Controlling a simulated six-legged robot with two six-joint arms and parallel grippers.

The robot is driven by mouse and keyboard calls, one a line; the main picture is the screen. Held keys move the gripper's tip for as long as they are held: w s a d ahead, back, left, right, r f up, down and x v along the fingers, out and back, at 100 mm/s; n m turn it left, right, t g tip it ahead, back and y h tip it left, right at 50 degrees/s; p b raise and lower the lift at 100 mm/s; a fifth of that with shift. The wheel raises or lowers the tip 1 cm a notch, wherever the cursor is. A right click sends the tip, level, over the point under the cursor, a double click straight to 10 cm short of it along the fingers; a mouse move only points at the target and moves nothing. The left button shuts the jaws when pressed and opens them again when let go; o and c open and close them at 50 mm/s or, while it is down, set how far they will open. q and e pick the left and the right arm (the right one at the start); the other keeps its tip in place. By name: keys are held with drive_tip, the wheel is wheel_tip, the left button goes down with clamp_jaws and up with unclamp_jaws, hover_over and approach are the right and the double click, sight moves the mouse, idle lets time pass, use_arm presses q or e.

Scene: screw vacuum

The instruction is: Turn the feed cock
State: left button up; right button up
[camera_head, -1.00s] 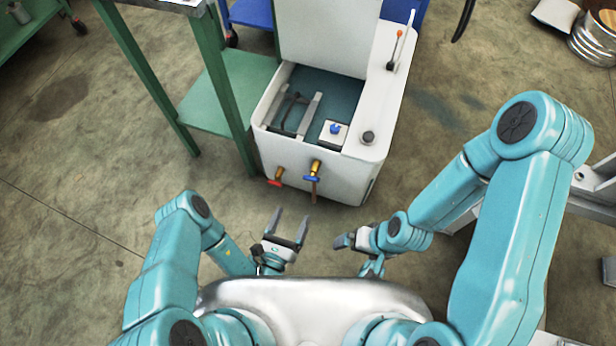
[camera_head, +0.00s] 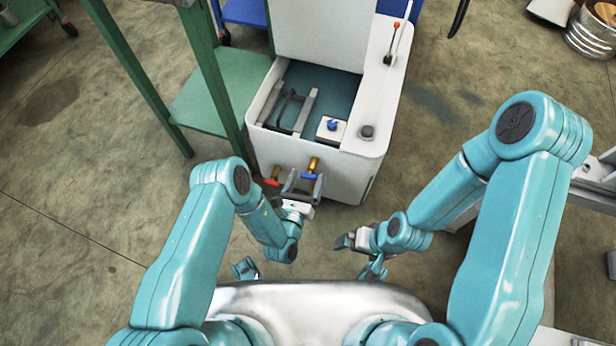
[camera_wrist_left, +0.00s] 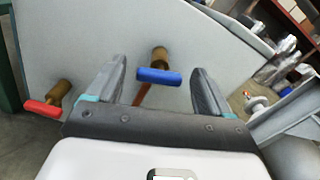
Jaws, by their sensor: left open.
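Two brass cocks stick out of the front of the white machine (camera_head: 330,171). One has a red handle (camera_head: 271,183); it shows at the left in the left wrist view (camera_wrist_left: 42,108). The other has a blue handle (camera_head: 308,176); in the left wrist view it (camera_wrist_left: 158,76) lies across, between my fingers. Which one is the feed cock is not marked. My left gripper (camera_head: 304,182) is open at the machine's front, its fingers to either side of the blue handle, with gaps visible. My right gripper (camera_head: 343,241) is low, away from the machine; its jaw opening is unclear.
A green table (camera_head: 215,95) stands close at the machine's left. The machine's top holds a blue knob on a white block (camera_head: 331,128), a dark round knob (camera_head: 367,132) and a red-tipped lever (camera_head: 393,42). The floor in front is clear.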

use_arm(q)
drive_tip(key=shift+x, duration=0.9)
drive_tip(key=c, duration=1)
drive_tip(key=shift+o, duration=0.2)
drive_tip(key=shift+r+m+p, duration=0.25)
drive_tip(key=shift+m+p, duration=0.55)
drive_tip(key=shift+p, duration=0.05)
drive_tip(key=shift+f+m+p, duration=0.25)
drive_tip(key=shift+m+p, duration=0.1)
drive_tip(key=shift+m, duration=0.55)
drive_tip(key=o, duration=1)
drive_tip(key=shift+c, duration=0.2)
